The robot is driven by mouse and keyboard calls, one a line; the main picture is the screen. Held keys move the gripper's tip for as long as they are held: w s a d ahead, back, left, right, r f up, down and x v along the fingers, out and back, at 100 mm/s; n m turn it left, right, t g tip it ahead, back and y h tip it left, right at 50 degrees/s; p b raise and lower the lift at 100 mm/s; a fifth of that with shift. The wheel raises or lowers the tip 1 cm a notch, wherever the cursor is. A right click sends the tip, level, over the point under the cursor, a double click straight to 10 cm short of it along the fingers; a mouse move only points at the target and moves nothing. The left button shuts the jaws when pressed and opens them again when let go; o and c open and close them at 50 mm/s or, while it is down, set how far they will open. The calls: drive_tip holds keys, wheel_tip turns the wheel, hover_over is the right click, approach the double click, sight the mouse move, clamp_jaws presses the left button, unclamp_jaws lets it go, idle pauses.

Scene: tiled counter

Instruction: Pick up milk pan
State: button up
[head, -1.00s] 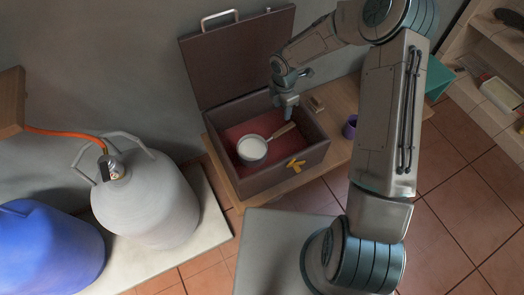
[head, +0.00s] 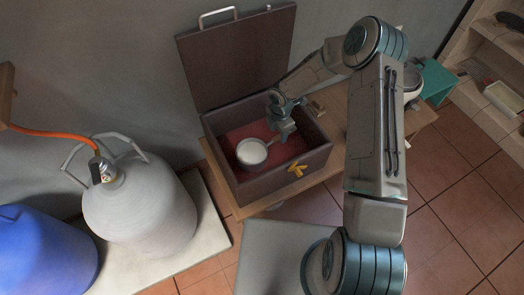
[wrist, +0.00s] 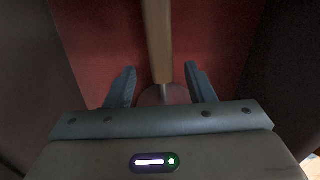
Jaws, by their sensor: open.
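The milk pan (head: 252,152) sits inside the open brown box on its red bottom, with its white inside facing up. Its handle points right toward my gripper (head: 284,136), which hides most of it in the head view. In the wrist view the wooden handle (wrist: 157,40) runs down the middle, between the two fingers of my gripper (wrist: 160,85). The fingers are apart, one on each side of the handle, with gaps showing. The pan's bowl is mostly hidden behind the gripper in the wrist view.
The brown box (head: 268,188) has walls close around my gripper, and its lid (head: 236,62) stands open at the back. A yellow object (head: 295,170) is at the box's front wall. A grey gas cylinder (head: 140,205) and a blue one (head: 45,255) stand at left.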

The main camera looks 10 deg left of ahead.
sight(278, 136)
wheel_tip(278, 136, down, 3)
drive_tip(key=shift+f+b, duration=0.2)
drive_tip(key=shift+b, duration=0.2)
clamp_jaws()
drive_tip(key=shift+r, duration=0.1)
